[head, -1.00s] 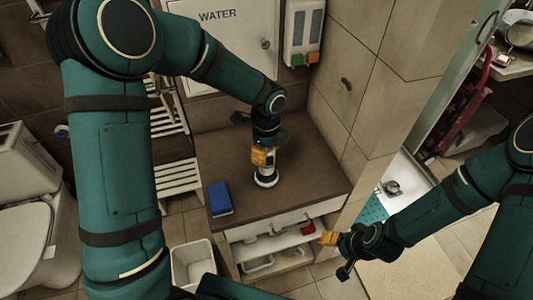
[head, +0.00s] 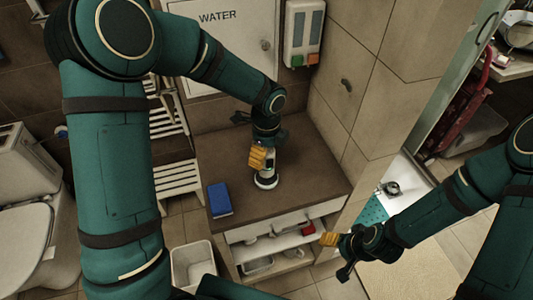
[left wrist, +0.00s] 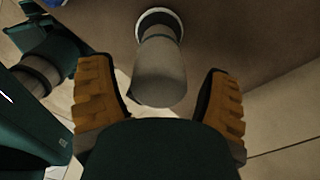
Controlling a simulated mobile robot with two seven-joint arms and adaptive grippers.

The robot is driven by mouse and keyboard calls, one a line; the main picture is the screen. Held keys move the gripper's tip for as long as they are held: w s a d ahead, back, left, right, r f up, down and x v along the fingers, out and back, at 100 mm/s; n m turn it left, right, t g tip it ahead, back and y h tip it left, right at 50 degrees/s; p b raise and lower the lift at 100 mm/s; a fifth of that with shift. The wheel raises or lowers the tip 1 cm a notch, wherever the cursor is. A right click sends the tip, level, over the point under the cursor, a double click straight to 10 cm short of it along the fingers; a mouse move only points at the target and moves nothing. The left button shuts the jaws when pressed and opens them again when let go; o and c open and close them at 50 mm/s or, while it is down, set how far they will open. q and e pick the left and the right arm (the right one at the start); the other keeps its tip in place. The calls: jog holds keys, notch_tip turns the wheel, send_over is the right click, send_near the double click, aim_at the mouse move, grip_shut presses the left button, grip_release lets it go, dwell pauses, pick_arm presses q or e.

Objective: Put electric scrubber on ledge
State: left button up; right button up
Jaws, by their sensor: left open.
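The electric scrubber (head: 267,177) stands upright on the brown ledge (head: 312,180), its white round base down and its upper part partly hidden by my left gripper. In the left wrist view, the scrubber's grey body (left wrist: 158,72) lies between and just beyond the fingers, with a gap on both sides. My left gripper (head: 258,158) is open, pointing down at the scrubber; its orange fingers also show in the left wrist view (left wrist: 165,105). My right gripper (head: 330,241) is in front of the ledge's right corner, away from the scrubber; its finger opening is unclear.
A blue box-like object (head: 220,199) lies on the ledge's left front. Shelves with small items (head: 275,245) are under the ledge. A dispenser (head: 303,33) hangs on the wall behind. A white bin (head: 193,264) stands on the floor. The ledge's right side is clear.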

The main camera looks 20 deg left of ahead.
pick_arm(q)
notch_tip(320, 180, up, 11)
jog(key=shift+r+p, duration=0.15)
jog(key=shift+p, duration=0.55)
pick_arm(e)
jog(key=shift+r, duration=0.85)
pick_arm(q)
jog(key=shift+s, duration=0.15)
pick_arm(e)
jog(key=shift+s, duration=0.1)
